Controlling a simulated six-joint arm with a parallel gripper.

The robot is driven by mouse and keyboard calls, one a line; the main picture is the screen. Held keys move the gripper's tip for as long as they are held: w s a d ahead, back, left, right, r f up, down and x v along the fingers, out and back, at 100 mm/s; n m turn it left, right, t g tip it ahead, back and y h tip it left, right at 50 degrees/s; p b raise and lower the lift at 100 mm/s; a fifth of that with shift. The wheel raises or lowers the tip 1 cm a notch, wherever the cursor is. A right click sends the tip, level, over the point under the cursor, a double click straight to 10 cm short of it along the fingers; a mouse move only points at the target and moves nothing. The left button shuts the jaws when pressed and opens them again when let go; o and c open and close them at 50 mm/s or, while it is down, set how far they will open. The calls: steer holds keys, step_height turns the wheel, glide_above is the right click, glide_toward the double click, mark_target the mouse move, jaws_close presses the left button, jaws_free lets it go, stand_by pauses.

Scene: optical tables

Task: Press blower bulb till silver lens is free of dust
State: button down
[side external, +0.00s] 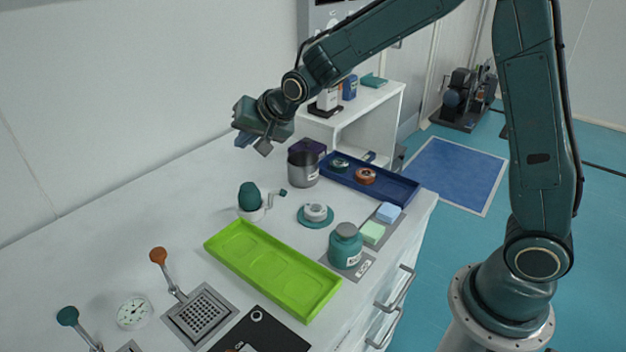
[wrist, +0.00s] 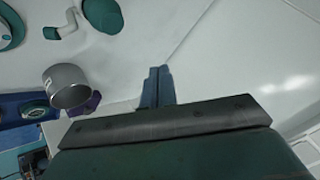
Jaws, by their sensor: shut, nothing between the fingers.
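The teal blower bulb (side external: 249,196) stands upright in a white base on the bench, with a small teal-tipped nozzle (side external: 283,192) at its right. In the wrist view the bulb (wrist: 103,14) is at the top. The silver lens (side external: 316,211) sits on a round teal stand right of the bulb; it is cut by the left edge in the wrist view (wrist: 5,28). Dust on it is too small to tell. My gripper (side external: 265,147) is raised above the back of the bench, behind the bulb and apart from it. Its fingers (wrist: 157,84) are together and empty.
A grey metal cup (side external: 303,170) stands behind the bulb, beside a blue tray (side external: 400,191) with two ringed lenses. A green tray (side external: 285,277), a teal jar (side external: 345,248) and levers (side external: 170,279) are nearer. The bench along the wall is clear.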

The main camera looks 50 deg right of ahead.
glide_toward(245, 185)
steer(key=shift+w+a+f, duration=0.1)
steer(key=shift+w+f, duration=0.35)
steer(key=shift+w, duration=0.4)
steer(key=shift+w+a+f, duration=0.15)
steer(key=shift+w+f, duration=0.3)
steer(key=shift+w, duration=0.4)
steer(key=shift+w+a+f, duration=0.1)
steer(key=shift+w+f, duration=0.35)
steer(key=shift+w, duration=0.4)
steer(key=shift+f, duration=1.3)
stand_by(2.0)
steer(key=shift+r, duration=1.35)
steer(key=shift+r, duration=2.5)
